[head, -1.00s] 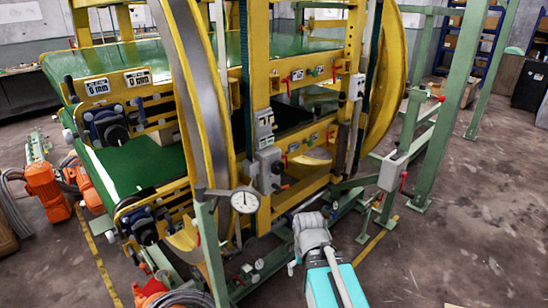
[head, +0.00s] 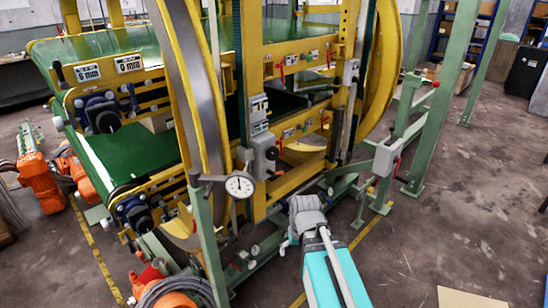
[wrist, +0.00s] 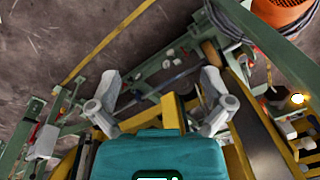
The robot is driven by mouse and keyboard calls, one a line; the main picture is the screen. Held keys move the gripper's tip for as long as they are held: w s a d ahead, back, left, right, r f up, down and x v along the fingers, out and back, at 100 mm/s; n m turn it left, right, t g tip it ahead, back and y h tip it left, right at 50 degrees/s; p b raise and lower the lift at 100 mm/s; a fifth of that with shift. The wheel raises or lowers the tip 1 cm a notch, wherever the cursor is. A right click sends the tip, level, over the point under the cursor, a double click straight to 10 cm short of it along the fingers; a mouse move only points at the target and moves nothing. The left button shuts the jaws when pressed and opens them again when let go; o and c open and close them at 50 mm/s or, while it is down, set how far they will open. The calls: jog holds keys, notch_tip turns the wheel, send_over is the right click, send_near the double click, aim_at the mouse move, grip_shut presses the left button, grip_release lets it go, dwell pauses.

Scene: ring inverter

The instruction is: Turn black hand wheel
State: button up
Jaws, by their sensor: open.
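Two dark round wheel-like parts on navy mounts show on the left side of the yellow machine: an upper one (head: 107,121) below the "6 mm" and "0 mm" plates, and a lower one (head: 143,221). I cannot tell which is the black hand wheel. My teal and grey arm is in front of the machine in the head view, right of these wheels and well apart from them. My gripper (wrist: 160,85) is open and empty in the wrist view, its two grey fingers spread. No black hand wheel is clear between them.
The large yellow-rimmed band wheel (head: 196,95) and a green post with a dial gauge (head: 240,185) stand between my arm and the dark wheels. Orange motors (head: 40,183) lie on the floor at left. Floor at right is mostly clear, with a flat tan sheet (head: 475,298).

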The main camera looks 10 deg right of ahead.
jog(key=w+a+f+n+t+y+b, duration=0.1)
jog(key=w+a+t+y+b, duration=0.2)
jog(key=w, duration=0.6)
jog(key=m+t+y+b, duration=0.2)
jog(key=t+y+b, duration=0.5)
jog(key=t, duration=0.4)
send_near(274, 155)
jog(key=v, duration=0.3)
jog(key=shift+s+d, duration=0.1)
jog(key=shift+s, duration=0.15)
jog(key=shift+w, duration=0.1)
jog(key=x, duration=1.3)
jog(key=shift+w+f, duration=0.1)
jog(key=shift+w, duration=0.2)
jog(key=shift+c, duration=0.3)
